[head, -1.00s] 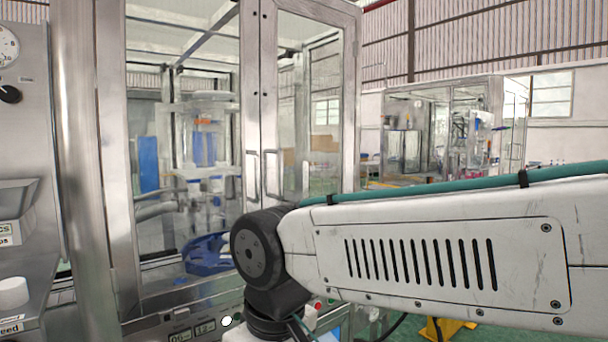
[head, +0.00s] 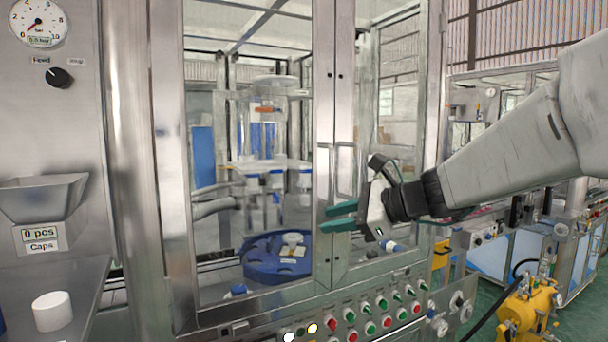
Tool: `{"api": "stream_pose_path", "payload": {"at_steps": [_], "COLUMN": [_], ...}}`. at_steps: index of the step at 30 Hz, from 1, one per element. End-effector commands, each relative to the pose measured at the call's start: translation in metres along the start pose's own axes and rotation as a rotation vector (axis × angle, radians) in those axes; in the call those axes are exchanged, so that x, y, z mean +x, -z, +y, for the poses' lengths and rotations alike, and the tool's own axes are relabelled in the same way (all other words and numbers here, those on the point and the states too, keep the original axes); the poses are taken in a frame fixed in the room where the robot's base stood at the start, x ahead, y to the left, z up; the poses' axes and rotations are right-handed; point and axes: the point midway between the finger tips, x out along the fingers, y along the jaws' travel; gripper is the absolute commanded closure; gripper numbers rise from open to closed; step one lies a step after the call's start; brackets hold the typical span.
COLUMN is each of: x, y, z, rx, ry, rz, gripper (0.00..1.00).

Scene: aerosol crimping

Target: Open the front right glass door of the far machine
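A metal-framed machine with two front glass doors stands close in front of me. Its right glass door (head: 399,90) looks closed against the left glass door (head: 247,70). Upright bar handles sit near the middle seam; the right door's handle (head: 353,165) is partly hidden by my gripper. My gripper (head: 327,217) has teal fingers, spread apart and pointing left, with nothing seen between them.
A row of green and red buttons (head: 371,328) runs below the doors. A blue round carrier (head: 262,262) is behind the left glass. A caps hopper (head: 42,198) and white cap (head: 52,311) are at left. A yellow pump (head: 530,308) stands on the floor at right.

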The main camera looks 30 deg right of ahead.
Motion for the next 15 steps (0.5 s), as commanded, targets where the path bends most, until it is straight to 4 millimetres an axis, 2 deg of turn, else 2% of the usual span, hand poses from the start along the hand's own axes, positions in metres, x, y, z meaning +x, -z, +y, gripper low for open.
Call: {"api": "stream_pose_path", "payload": {"at_steps": [1,3,6,9,11,15], "x": [-0.011,-0.028,-0.051,-0.066,-0.069,-0.058], "y": [0.01,0.02,0.033,0.041,0.043,0.042], "z": [-0.036,-0.077,-0.118,-0.14,-0.147,-0.157], "rx": [0.136,0.295,0.455,0.542,0.569,0.581], "ry": [0.109,0.24,0.374,0.448,0.47,0.477], "rz": [-0.035,-0.096,-0.171,-0.221,-0.238,-0.247], "gripper": [0.7,0.7,0.7,0.7,0.7,0.7]}}
